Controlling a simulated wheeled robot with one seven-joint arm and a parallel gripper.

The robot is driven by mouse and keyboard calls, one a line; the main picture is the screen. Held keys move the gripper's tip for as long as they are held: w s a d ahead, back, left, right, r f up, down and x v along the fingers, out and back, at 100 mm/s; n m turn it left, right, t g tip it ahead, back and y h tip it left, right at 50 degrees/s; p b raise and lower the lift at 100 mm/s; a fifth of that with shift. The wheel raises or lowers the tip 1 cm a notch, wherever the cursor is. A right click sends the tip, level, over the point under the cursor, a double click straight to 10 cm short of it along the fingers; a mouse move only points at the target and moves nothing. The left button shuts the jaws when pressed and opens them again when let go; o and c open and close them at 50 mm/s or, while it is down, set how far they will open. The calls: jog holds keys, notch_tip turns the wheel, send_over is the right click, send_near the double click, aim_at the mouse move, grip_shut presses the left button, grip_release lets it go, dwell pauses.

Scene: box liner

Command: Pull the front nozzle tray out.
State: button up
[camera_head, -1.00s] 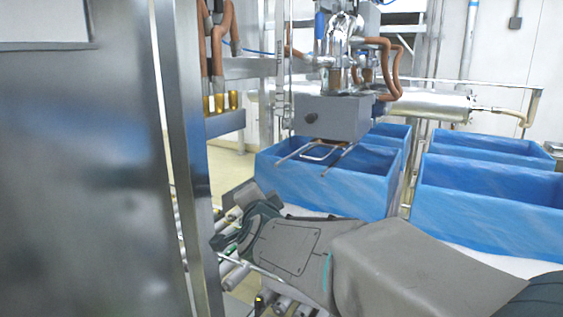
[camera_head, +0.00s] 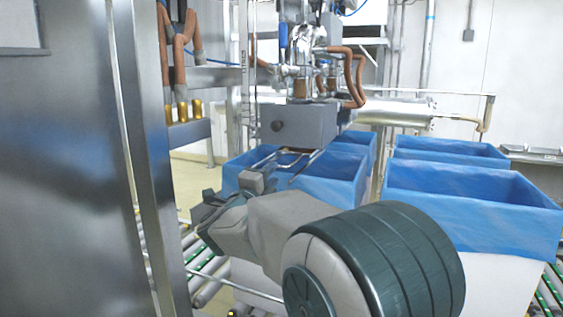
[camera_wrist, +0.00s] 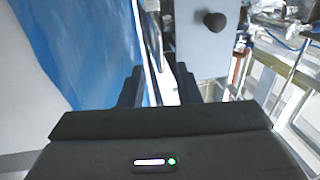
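The front nozzle tray (camera_head: 292,165) shows in the head view as a metal rod frame sticking out from under the grey nozzle box (camera_head: 298,126). My gripper (camera_head: 258,178) is just left of and below this frame, close to its outer end. Whether they touch cannot be told. In the wrist view my gripper (camera_wrist: 158,84) shows two dark fingers apart, with a gap between them. Thin metal rods (camera_wrist: 151,35) run beyond and between the fingertips, and the grey box with its black knob (camera_wrist: 214,21) is to their right.
A blue-lined box (camera_head: 335,190) stands under the nozzle box, and another blue-lined box (camera_head: 470,205) is to its right. A steel post and cabinet (camera_head: 75,160) fill the left side. Roller conveyors (camera_head: 205,265) run below.

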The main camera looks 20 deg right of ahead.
jog(key=p+x, duration=0.1)
jog(key=x, duration=0.7)
grip_shut()
